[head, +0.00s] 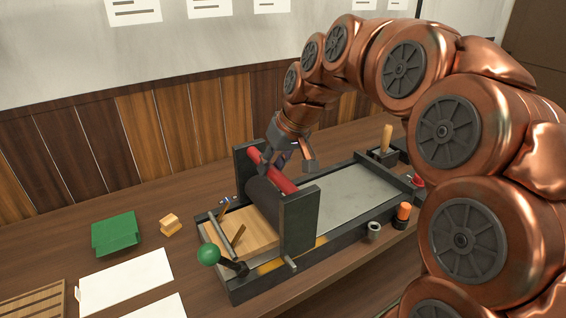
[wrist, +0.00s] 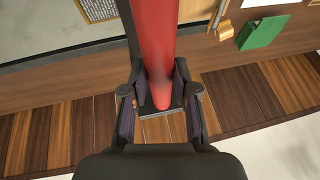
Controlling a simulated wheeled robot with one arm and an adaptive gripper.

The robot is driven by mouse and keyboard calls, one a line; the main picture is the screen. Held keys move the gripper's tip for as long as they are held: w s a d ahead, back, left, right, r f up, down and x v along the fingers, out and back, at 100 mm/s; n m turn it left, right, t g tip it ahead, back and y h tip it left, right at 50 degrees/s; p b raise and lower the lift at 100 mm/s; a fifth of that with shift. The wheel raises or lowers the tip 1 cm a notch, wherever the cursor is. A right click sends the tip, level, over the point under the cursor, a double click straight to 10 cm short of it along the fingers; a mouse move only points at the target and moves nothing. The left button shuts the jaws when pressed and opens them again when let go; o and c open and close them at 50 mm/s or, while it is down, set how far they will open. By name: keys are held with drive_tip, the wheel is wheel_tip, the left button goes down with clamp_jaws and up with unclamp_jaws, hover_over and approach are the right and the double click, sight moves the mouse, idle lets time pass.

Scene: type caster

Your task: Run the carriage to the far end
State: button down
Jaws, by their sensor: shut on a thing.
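The press carriage (head: 301,222) has two dark upright side plates, a dark roller (head: 264,203) and a red bar (head: 281,184) across the top. It stands over the left part of the long press bed (head: 345,197), where a wooden board meets the grey plate. My gripper (head: 288,160) is shut on the red bar, near its back half. In the wrist view the red bar (wrist: 156,45) runs between both fingers of my gripper (wrist: 158,100). The fingertips are partly hidden in the head view.
To the right, the grey plate is clear. A wooden-handled tool (head: 386,138), an orange-topped item (head: 403,211) and a grey cup (head: 374,231) stand by the right end.

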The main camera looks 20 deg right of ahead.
drive_tip(key=shift+a+r, duration=0.1)
drive_tip(key=shift+a, duration=0.1)
drive_tip(key=c, duration=0.9)
unclamp_jaws()
drive_tip(key=shift+a, duration=0.1)
drive_tip(key=shift+s+d+r, duration=0.1)
drive_tip(key=shift+d+r, duration=0.1)
drive_tip(key=shift+r, duration=0.05)
drive_tip(key=v, duration=1.1)
drive_tip(key=shift+r, duration=0.2)
drive_tip(key=shift+s, duration=0.1)
